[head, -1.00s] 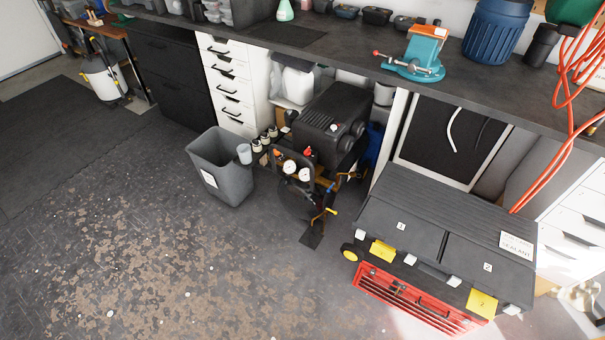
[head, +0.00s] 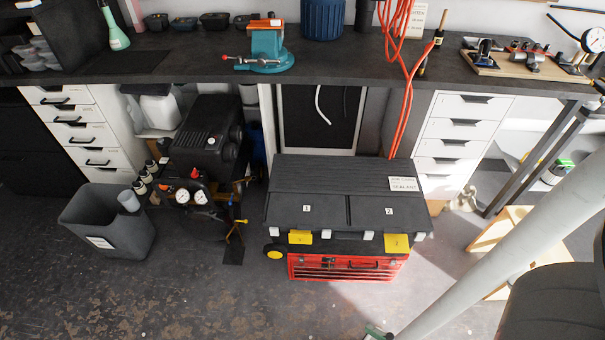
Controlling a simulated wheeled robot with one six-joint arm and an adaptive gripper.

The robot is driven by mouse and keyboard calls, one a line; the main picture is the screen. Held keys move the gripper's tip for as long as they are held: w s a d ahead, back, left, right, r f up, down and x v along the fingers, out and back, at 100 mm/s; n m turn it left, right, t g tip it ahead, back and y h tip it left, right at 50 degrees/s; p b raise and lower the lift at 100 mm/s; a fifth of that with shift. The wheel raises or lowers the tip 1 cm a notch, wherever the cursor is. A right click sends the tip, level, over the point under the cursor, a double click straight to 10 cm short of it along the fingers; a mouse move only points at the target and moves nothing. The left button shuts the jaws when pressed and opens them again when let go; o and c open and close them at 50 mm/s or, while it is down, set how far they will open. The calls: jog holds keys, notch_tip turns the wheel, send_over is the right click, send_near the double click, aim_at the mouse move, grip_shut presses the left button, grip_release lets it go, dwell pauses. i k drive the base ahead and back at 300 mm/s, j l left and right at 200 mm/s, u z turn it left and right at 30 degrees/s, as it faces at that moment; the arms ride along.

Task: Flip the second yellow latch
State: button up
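A dark tool box (head: 345,170) stands on the floor in front of the bench, with a red drawer section (head: 345,267) below. Its top has two lid panels marked 1 and 2, both closed. The first yellow latch (head: 300,237) hangs at the front edge below panel 1. The second yellow latch (head: 396,243) is at the front edge below panel 2, near the box's right end. Both yellow latches look folded down against the front, but their exact position is too small to tell. Small white clasps flank them. My gripper is not in view.
The workbench (head: 190,55) runs behind the box, with a teal vise (head: 268,50) on it. A compressor (head: 205,140) and a grey bin (head: 110,225) stand left. Orange hose (head: 398,95) hangs behind. A wooden step stool (head: 510,240) is right.

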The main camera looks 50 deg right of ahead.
aim_at(395, 243)
jog(key=j+z, duration=0.7)
jog(key=i+j, duration=0.05)
jog(key=j, duration=0.05)
